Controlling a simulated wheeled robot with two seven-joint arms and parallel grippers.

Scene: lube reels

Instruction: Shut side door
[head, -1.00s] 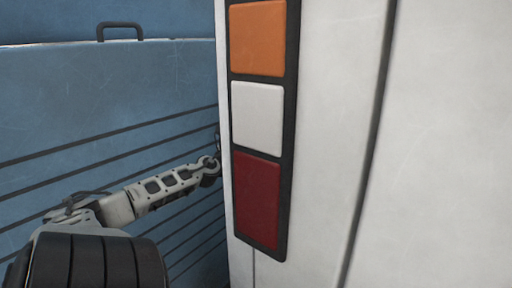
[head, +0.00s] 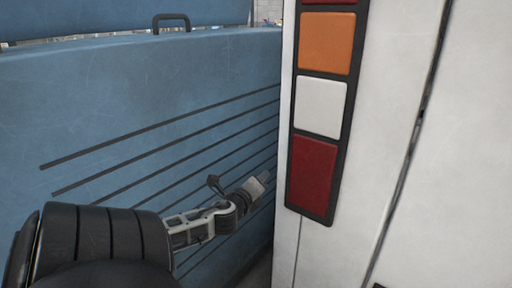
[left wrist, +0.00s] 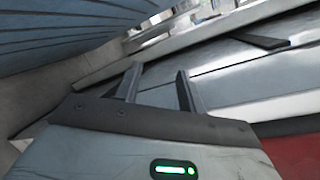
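The white vehicle body (head: 400,110) fills the right of the head view, with a tall lamp strip (head: 320,105) of orange, white and red at its corner. My left gripper (head: 262,183) is beside that corner, in the gap in front of a blue panel. In the left wrist view my left gripper (left wrist: 158,80) has its two fingers apart with nothing between them. Beyond them a pale panel surface (left wrist: 225,85) carries a dark handle-like bar (left wrist: 260,41), apart from the fingers. I cannot tell for certain whether this panel is the side door. My right gripper is not in view.
A large blue panel (head: 130,100) with black stripes and a dark handle (head: 171,21) on top stands at the left. The gap between it and the vehicle is narrow. A grey floor strip (left wrist: 50,100) shows in the left wrist view.

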